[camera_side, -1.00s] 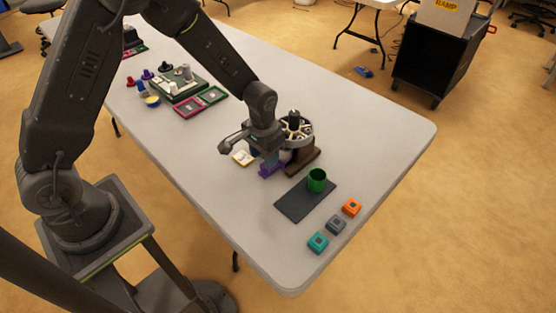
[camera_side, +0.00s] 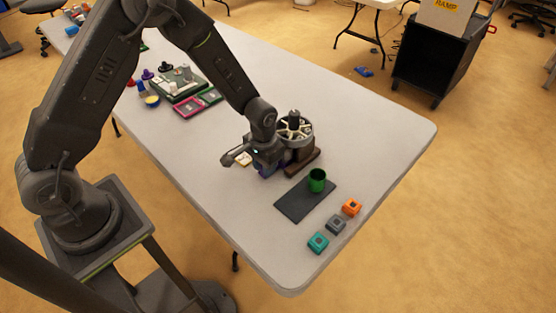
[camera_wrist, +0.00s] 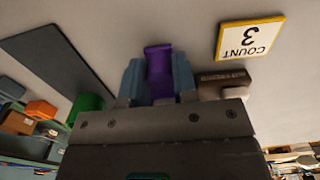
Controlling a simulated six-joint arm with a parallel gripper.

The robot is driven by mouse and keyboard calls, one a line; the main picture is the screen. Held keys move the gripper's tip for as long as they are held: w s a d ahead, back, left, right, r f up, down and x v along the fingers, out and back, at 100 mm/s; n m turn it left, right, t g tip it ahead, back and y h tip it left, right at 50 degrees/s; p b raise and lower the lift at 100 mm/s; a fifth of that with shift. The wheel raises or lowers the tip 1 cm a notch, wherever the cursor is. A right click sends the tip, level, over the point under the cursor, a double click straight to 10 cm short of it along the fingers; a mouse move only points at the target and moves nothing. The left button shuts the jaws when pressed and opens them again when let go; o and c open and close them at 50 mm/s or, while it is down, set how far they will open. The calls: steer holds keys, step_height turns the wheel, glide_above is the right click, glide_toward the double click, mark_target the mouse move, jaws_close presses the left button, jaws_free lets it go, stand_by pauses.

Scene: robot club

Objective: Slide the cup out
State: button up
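A green cup (camera_side: 316,181) stands upright on a dark mat (camera_side: 293,204); it also shows at the lower left of the wrist view (camera_wrist: 86,106). My gripper (camera_side: 264,167) is low over the table, left of the mat, beside a round wheel device. In the wrist view, the two blue-grey fingers of my gripper (camera_wrist: 158,82) stand on either side of a purple piece (camera_wrist: 158,62). I see no clear gap there, but cannot tell whether they grip it. In the side view the purple piece is mostly hidden behind my gripper.
The wheel device (camera_side: 296,130) on a brown base stands just behind my gripper. Orange (camera_side: 352,206), grey (camera_side: 336,224) and teal (camera_side: 318,242) blocks line the right of the mat. The table's far right is clear.

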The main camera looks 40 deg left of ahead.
mark_target(246, 189)
steer(key=shift+c, duration=1.2)
steer(key=shift+s, duration=3.5)
steer(key=o, duration=0.5)
steer(key=shift+r, duration=3)
